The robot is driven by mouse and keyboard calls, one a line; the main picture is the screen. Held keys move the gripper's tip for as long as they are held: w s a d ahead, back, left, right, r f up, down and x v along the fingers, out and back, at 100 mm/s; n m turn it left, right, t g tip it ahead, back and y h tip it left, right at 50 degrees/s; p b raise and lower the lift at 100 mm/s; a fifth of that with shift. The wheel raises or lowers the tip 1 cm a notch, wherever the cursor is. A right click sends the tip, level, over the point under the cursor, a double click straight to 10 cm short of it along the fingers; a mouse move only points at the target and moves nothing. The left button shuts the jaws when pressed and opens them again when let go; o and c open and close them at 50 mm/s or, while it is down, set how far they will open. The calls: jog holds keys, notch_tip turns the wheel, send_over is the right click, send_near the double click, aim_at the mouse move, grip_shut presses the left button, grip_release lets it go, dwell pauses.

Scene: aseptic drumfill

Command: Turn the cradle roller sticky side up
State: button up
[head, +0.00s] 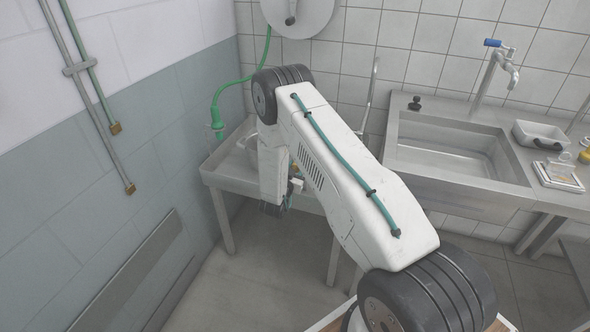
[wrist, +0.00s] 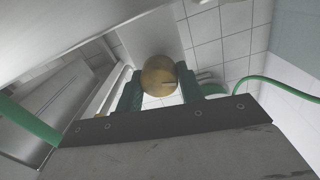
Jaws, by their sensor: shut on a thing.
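My gripper (wrist: 158,84) shows in the wrist view, with its two dark green fingers closed on the sides of a round, brown-gold thing (wrist: 158,70). The thing has a dark notch on its right side. I cannot tell from its visible face whether it is the cradle roller, or which side of it is sticky. In the head view my white arm reaches down toward the small steel basin at the left and hides most of what is there. The fingers and the held thing cannot be made out clearly in that view.
The small steel basin (head: 222,173) stands in the corner, with a green hose (head: 216,108) above it. A larger sink (head: 450,160) with a tap (head: 497,68) is at the right. A tray (head: 540,135) and a scale (head: 558,176) sit on the counter. The left wall carries pipes.

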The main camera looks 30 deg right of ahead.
jog(key=m, duration=0.7)
jog(key=shift+s+d, duration=0.15)
jog(key=m, duration=0.3)
jog(key=shift+m+y, duration=0.3)
jog(key=shift+m, duration=0.1)
jog(key=shift+s+f+m, duration=0.1)
jog(key=shift+m, duration=1.5)
jog(key=shift+d, duration=0.1)
jog(key=o, duration=1)
jog(key=v, duration=0.8)
